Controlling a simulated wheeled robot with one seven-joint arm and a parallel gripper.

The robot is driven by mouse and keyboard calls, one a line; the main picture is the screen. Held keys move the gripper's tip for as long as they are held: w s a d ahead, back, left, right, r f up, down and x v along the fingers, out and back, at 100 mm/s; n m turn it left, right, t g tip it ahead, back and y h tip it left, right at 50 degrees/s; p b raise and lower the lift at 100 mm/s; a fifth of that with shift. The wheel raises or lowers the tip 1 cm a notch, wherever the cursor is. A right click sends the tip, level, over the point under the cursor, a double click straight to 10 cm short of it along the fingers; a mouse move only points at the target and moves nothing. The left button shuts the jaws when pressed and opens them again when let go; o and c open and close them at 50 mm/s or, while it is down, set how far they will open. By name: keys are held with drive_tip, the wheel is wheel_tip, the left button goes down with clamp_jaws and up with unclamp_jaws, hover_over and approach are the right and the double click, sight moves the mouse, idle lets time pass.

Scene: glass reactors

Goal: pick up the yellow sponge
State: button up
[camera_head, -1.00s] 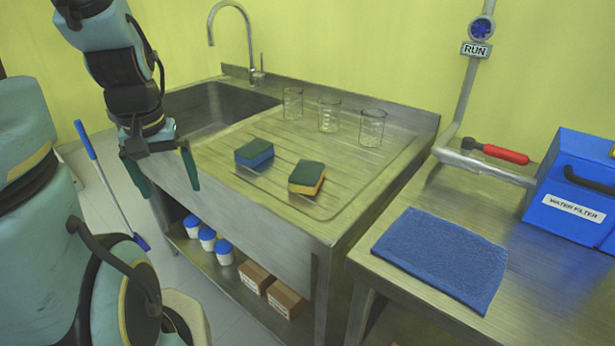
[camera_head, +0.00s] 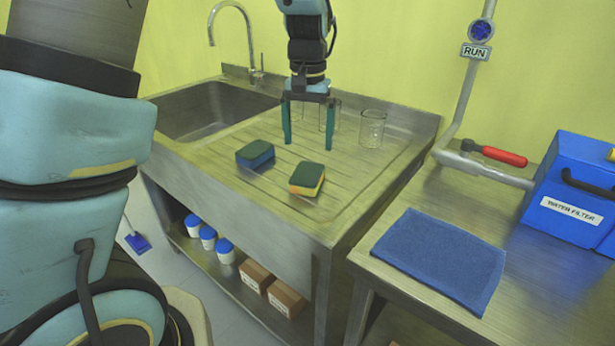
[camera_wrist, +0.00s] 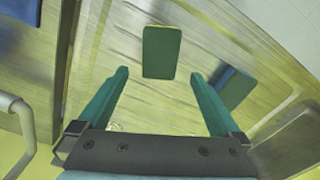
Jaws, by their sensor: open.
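The yellow sponge (camera_head: 307,181) has a dark green top and lies on the ribbed steel drainboard. In the wrist view the yellow sponge (camera_wrist: 161,52) shows its green top beyond and between my fingertips. My gripper (camera_head: 309,145) is open and empty above the drainboard, behind the sponge in the head view and apart from it. In the wrist view my gripper (camera_wrist: 158,74) shows both green fingers spread wide. A blue sponge (camera_head: 255,154) with a green top lies to the left of the yellow one; the blue sponge (camera_wrist: 232,88) is partly behind a finger in the wrist view.
Glass beakers stand at the drainboard's back, one beaker (camera_head: 372,128) clear and others partly behind my fingers. The sink basin (camera_head: 205,108) and faucet (camera_head: 236,25) are at left. A side table at right holds a blue towel (camera_head: 432,257) and a blue water filter box (camera_head: 575,190).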

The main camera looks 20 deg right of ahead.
sight(308, 172)
wheel_tip(308, 172, down, 8)
drive_tip(key=shift+a+f+p, duration=0.1)
drive_tip(key=shift+f+p, duration=0.1)
drive_tip(key=shift+p, duration=1)
drive_tip(key=shift+c, duration=0.2)
drive_tip(key=c, duration=1.2)
wheel_tip(308, 172, up, 10)
drive_tip(key=shift+r+b, duration=0.1)
drive_tip(key=shift+b, duration=1.05)
drive_tip(key=shift+c, duration=0.2)
drive_tip(key=o, duration=0.9)
drive_tip(key=c, duration=0.7)
drive_tip(key=shift+o, duration=0.2)
drive_tip(key=shift+s, duration=0.1)
